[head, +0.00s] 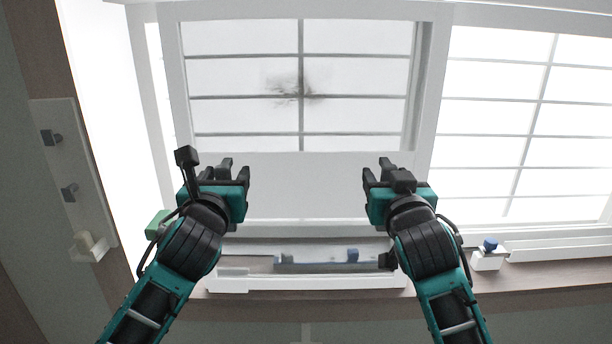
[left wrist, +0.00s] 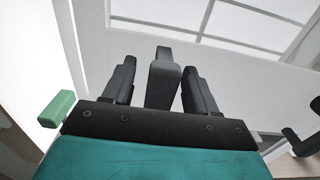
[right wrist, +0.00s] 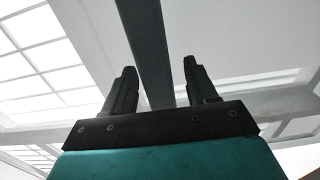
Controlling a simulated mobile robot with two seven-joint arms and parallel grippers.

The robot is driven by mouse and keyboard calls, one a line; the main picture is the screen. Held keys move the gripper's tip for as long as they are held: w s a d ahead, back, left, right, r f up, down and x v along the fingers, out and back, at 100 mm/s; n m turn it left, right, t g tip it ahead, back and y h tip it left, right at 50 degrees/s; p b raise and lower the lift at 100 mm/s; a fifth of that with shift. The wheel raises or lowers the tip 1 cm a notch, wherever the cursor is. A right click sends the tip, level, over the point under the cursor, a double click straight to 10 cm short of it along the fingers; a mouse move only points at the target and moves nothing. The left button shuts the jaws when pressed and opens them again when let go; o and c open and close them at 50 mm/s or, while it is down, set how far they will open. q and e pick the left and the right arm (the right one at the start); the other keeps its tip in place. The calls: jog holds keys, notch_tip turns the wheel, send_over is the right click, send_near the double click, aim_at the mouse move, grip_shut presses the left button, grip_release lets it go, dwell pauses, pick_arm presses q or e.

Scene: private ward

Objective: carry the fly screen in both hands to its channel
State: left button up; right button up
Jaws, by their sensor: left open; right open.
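The fly screen appears to be the white-framed, grey-tinted panel (head: 350,75) with a dark smudge near its middle, upright at the window in the head view. My left gripper (head: 234,170) is open in front of the lower left of the window. My right gripper (head: 377,172) is open in front of the lower right. In the left wrist view a dark grey piece (left wrist: 162,82) shows between the fingers. In the right wrist view a long dark bar (right wrist: 148,50) shows between them. I cannot tell what these pieces are or whether they are touched. The channel is not clearly distinguishable.
A white sill unit (head: 235,284) with a grey strip and blue pieces runs below the window. A white block with a blue knob (head: 490,244) stands at right. A wall board (head: 75,165) with dark hooks is at left. A green block (head: 157,224) is beside my left arm.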

pick_arm(q)
grip_shut()
pick_arm(e)
grip_shut()
dwell(0.4)
